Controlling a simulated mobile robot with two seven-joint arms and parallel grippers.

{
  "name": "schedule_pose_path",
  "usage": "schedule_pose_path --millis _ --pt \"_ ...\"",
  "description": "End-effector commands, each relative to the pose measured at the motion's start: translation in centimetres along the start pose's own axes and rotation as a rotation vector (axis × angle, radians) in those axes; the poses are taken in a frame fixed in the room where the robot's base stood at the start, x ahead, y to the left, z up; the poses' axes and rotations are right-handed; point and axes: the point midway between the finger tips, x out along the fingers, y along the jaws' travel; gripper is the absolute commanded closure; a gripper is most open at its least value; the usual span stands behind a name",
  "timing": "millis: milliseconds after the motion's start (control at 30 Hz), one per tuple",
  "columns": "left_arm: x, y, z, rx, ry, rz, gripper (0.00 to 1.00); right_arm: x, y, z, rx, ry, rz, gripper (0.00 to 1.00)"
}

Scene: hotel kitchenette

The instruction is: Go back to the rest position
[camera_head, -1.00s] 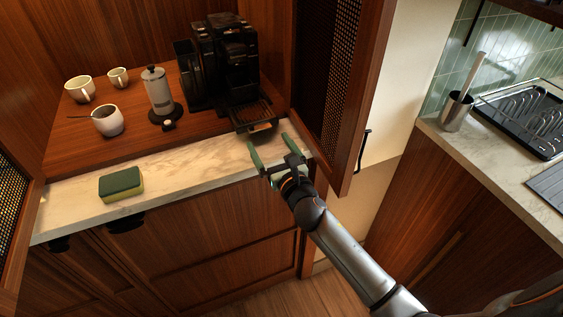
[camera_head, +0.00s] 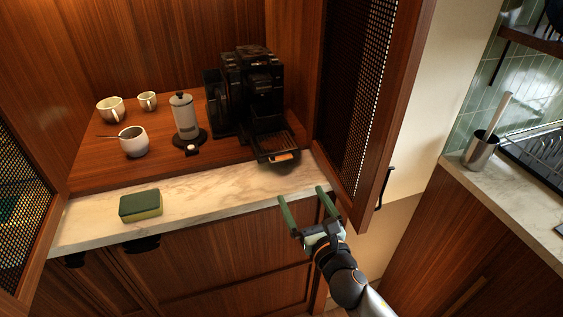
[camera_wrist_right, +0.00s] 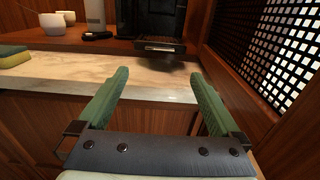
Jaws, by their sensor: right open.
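My right gripper (camera_head: 306,208) is open and empty, with its two green fingers spread apart. In the head view it is in front of the marble counter (camera_head: 185,215), near its right end and below the coffee machine. In the right wrist view its fingers (camera_wrist_right: 158,100) point toward the counter edge, with nothing between them. My left gripper is not in view.
A black coffee machine (camera_head: 256,95), French press (camera_head: 184,118), sugar bowl (camera_head: 133,142) and two cups stand on the wooden shelf. A green-yellow sponge (camera_head: 141,206) lies on the counter. An open mesh door (camera_head: 365,100) stands close on the right.

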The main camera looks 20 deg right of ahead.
Motion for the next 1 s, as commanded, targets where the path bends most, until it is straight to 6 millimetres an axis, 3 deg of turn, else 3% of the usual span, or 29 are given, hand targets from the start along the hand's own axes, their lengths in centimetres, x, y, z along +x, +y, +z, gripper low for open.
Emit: schedule_pose_path --millis 167,267,567,800,1000 --pt "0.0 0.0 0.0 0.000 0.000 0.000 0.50 -0.2 0.0 -0.6 0.050 0.016 -0.001 0.00" --pt "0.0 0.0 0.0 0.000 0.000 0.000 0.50 -1.1 0.0 -2.4 0.218 0.066 -0.006 0.00" --pt "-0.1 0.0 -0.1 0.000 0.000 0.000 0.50 -7.0 0.4 -11.8 1.209 0.314 -0.179 0.00" --pt "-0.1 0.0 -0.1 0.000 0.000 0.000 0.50 -13.4 1.3 -18.3 2.026 0.418 -0.516 0.00" --pt "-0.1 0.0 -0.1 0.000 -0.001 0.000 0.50 -18.6 2.2 -22.0 2.587 0.377 -0.875 0.00"
